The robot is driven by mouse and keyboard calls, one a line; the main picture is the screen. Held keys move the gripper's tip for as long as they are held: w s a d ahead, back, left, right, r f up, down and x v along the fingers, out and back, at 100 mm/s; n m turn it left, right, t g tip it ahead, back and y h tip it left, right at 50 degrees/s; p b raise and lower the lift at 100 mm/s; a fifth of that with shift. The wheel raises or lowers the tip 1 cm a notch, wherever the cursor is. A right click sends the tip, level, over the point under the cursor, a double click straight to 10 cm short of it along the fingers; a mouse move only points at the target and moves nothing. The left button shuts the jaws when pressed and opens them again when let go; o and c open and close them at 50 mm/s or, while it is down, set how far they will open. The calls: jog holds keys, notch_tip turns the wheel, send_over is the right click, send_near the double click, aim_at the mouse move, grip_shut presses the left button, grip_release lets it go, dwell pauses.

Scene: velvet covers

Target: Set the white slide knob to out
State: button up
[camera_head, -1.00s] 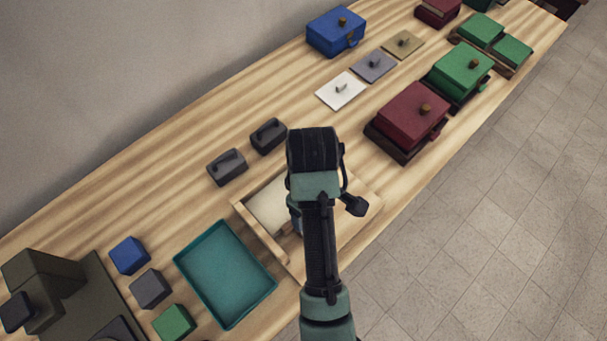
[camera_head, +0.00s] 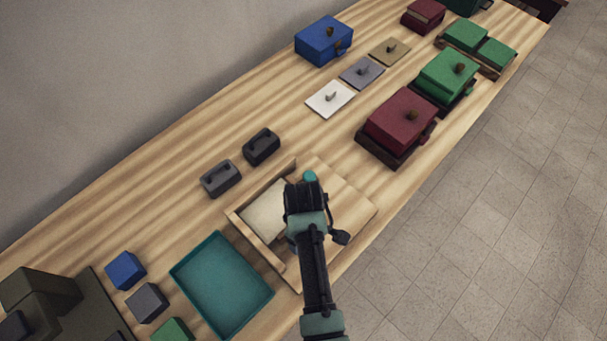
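A white square plate (camera_head: 321,106) lies flat on the wooden table, with a small pale knob (camera_head: 330,97) standing near its middle. It is the nearest of three similar plates in a diagonal row. My gripper (camera_head: 309,178) is seen from above over the open wooden box, below and left of the white plate in the picture and apart from it.
The wooden box (camera_head: 243,231) lies under my arm. Grey (camera_head: 361,75) and tan (camera_head: 386,54) plates lie beyond the white one. A maroon box (camera_head: 401,121) stands to its right, a blue box (camera_head: 323,42) behind. Two dark handled blocks (camera_head: 261,147) (camera_head: 221,179) stand left. Bare wood surrounds the plate.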

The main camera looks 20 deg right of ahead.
jog(key=shift+c, duration=0.2)
grip_shut()
dwell(1.1)
jog(key=shift+s+r, duration=0.1)
